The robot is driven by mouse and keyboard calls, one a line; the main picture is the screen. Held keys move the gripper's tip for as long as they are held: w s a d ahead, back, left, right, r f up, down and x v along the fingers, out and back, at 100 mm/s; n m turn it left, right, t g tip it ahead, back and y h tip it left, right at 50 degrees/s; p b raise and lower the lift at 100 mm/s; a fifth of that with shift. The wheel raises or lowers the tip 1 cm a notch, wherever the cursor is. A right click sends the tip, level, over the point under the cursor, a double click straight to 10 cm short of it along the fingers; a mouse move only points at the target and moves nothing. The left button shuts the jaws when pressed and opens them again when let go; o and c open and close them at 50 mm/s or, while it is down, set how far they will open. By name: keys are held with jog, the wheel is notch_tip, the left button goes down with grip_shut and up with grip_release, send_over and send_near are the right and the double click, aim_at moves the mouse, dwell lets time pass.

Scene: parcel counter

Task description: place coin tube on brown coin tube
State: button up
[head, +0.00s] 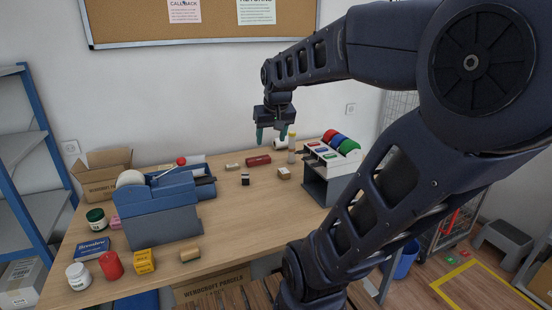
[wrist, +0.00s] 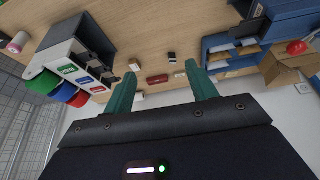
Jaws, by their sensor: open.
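A narrow upright pale tan tube (head: 291,156), which looks like a coin tube, stands on the table left of the grey sorter. It is too small to tell whether it is one tube or two stacked. A second coin tube cannot be made out for certain. My gripper (head: 271,136) is open and empty, pointing down above the back of the table, to the left of the tube's top. In the wrist view its two green fingers (wrist: 161,68) are spread apart with nothing between them.
A dark red box (head: 258,160), a black item (head: 245,179) and a small cardboard box (head: 284,173) lie mid-table. The grey sorter (head: 345,184) with coloured rolls stands right. A blue-grey organiser (head: 163,222) stands left.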

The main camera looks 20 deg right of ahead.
jog(key=s+a+f, duration=0.2)
jog(key=s+f, duration=0.1)
jog(key=s, duration=0.5)
jog(key=shift+s+f+n, duration=0.15)
jog(key=shift+f+n, duration=0.05)
jog(key=shift+n, duration=0.1)
dwell(0.7)
